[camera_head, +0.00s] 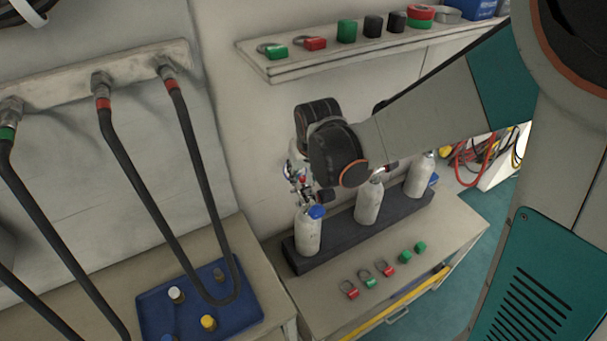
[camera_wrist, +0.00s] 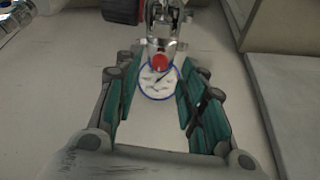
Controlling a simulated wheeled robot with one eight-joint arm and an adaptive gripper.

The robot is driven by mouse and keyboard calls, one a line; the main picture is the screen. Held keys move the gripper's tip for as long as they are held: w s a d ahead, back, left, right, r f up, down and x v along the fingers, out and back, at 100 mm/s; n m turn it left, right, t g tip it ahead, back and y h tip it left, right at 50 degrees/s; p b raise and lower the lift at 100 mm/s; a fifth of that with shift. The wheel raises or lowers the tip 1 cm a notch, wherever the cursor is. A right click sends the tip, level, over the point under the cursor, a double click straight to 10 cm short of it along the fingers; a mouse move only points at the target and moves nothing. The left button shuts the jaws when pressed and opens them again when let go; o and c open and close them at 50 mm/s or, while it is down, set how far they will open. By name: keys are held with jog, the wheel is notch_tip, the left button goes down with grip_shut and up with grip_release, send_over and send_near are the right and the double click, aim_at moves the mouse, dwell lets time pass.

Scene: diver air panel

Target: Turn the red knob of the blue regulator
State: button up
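In the wrist view, a regulator with a silver body has a red knob (camera_wrist: 159,62) and a white round gauge (camera_wrist: 157,82) with a blue rim. My gripper (camera_wrist: 160,75) is open, with one teal-padded finger on each side of the gauge and knob. I cannot tell whether either finger touches them. In the head view, the silver regulator (camera_head: 297,172) shows above the left white cylinder (camera_head: 308,236), just left of my wrist. My fingers are mostly hidden there by my own arm.
Three white cylinders stand in a dark rack on the bench; a blue cap (camera_head: 316,211) shows at the left one. A shelf (camera_head: 290,67) with locks and knobs is above. Hoses (camera_head: 140,190) hang left over a blue tray (camera_head: 155,312). Locks and green pieces lie in front.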

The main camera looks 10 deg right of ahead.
jog(key=v, duration=1)
jog(key=shift+s, duration=0.2)
jog(key=shift+d, duration=0.15)
jog(key=s+d+t+b, duration=0.1)
jog(key=s+d+b, duration=0.1)
jog(key=s+d, duration=0.4)
jog(key=s+d+m+t+b, duration=0.1)
jog(key=s+d, duration=0.4)
jog(key=s, duration=0.6)
jog(key=shift+d+m+t+h+b, duration=0.3)
jog(key=shift+d+t+b, duration=0.1)
jog(key=shift+b, duration=0.15)
